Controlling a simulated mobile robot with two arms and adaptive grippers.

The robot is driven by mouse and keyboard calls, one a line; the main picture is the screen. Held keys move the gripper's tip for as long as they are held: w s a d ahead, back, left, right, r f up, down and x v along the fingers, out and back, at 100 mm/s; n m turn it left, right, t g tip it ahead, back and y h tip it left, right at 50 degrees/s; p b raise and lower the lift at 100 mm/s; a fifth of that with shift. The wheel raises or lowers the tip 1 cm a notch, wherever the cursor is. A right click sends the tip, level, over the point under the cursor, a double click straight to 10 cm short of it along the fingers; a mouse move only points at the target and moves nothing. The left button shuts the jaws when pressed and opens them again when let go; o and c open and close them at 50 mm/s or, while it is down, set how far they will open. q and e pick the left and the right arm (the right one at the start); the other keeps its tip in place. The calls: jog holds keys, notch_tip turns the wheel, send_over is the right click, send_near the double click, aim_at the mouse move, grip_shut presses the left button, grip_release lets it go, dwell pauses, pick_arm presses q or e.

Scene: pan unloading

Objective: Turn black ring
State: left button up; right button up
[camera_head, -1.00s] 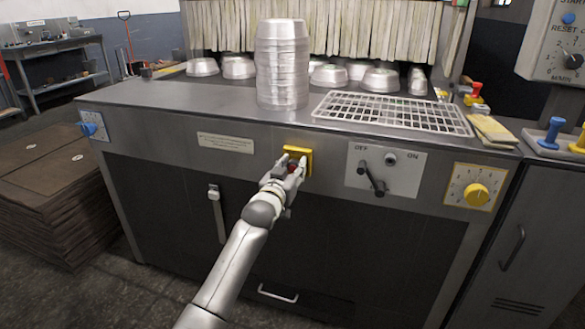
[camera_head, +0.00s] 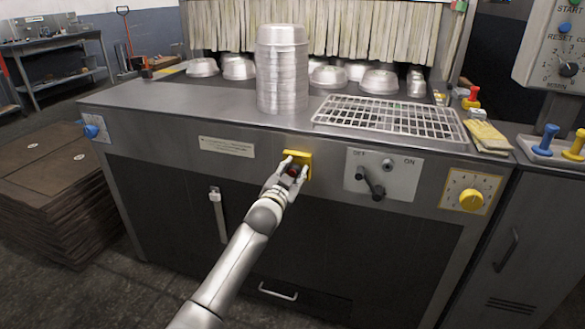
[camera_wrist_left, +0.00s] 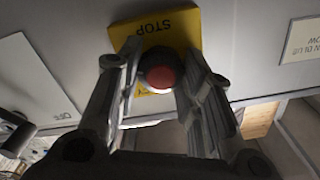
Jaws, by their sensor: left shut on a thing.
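The red stop button (camera_head: 294,171) sits on a yellow plate (camera_head: 302,157) on the front of the grey machine. In the left wrist view, a dark ring (camera_wrist_left: 147,62) surrounds the base of the red button (camera_wrist_left: 161,77), in front of the yellow STOP plate (camera_wrist_left: 182,30), which appears upside down. My left gripper (camera_head: 293,168) is shut on the black ring, with one finger on each side of the button. Parts of the ring are hidden behind the fingers and button. My right gripper is not in view.
Right of the button are a panel with a black OFF/ON handle (camera_head: 371,184) and a yellow dial (camera_head: 471,200). A stack of metal pans (camera_head: 282,75) and a wire rack (camera_head: 390,116) stand on the machine top. The space before the machine front is free.

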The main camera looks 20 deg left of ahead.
pick_arm(q)
jog(key=shift+m+p, duration=0.55)
jog(key=shift+m, duration=1.25)
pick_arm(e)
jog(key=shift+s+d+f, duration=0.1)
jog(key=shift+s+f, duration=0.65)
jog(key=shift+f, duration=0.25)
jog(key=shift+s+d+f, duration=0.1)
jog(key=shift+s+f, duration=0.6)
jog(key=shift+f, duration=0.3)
pick_arm(q)
jog(key=o, duration=1)
jog(key=shift+d, duration=0.1)
jog(key=shift+s+a, duration=0.15)
jog(key=shift+s, duration=2.85)
jog(key=shift+s+a, duration=0.1)
jog(key=shift+s, duration=2.9)
jog(key=shift+o, duration=0.2)
